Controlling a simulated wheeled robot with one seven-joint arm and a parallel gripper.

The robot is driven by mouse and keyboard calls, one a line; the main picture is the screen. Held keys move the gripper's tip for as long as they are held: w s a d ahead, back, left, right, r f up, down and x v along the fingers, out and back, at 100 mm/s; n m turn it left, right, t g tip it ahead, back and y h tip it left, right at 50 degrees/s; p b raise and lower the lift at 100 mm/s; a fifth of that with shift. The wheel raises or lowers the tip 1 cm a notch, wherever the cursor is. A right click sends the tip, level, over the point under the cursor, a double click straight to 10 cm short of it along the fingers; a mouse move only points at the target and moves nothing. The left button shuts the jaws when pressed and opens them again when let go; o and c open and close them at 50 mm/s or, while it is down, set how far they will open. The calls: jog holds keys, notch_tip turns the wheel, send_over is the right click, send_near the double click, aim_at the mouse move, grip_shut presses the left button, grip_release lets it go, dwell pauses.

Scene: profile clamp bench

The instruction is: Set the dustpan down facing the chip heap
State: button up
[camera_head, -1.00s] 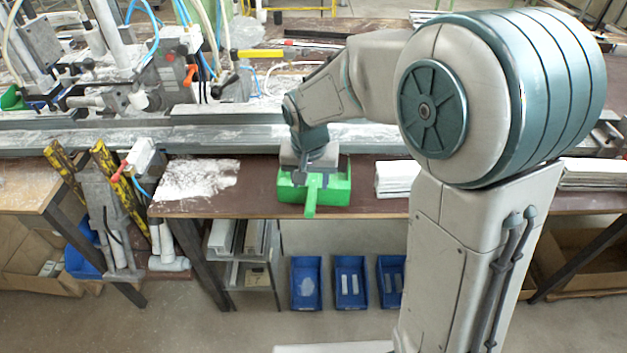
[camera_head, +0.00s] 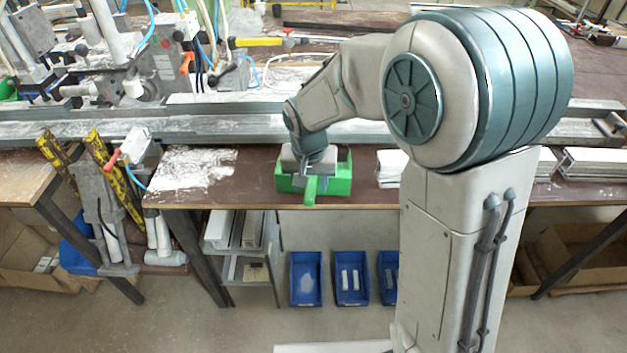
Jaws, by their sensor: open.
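The green dustpan (camera_head: 339,177) rests on the brown bench top near its front edge, its handle pointing toward me over the edge. The chip heap (camera_head: 194,168) is a spread of white chips on the bench to the left of the dustpan, with a bare gap between them. My gripper (camera_head: 311,177) is over the dustpan at its handle side, pointing down. It is open. Its fingertips are small here and partly lost against the dustpan, so I cannot tell whether they touch it. My wrist hides part of the dustpan's inside.
A grey metal profile rail (camera_head: 230,127) runs along the bench behind the dustpan. White profile stacks (camera_head: 392,166) lie to its right. A clamp machine with hoses (camera_head: 140,65) stands at back left. Blue bins (camera_head: 305,279) sit on the floor below.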

aim_at(310, 189)
jog(key=f, duration=0.1)
jog(key=f+b, duration=0.1)
jog(key=f, duration=0.1)
jog(key=shift+w+f+b, duration=0.1)
jog(key=shift+w+b, duration=0.15)
jog(key=shift+b, duration=0.1)
grip_shut()
notch_tip(310, 189, up, 12)
jog(key=p, duration=0.8)
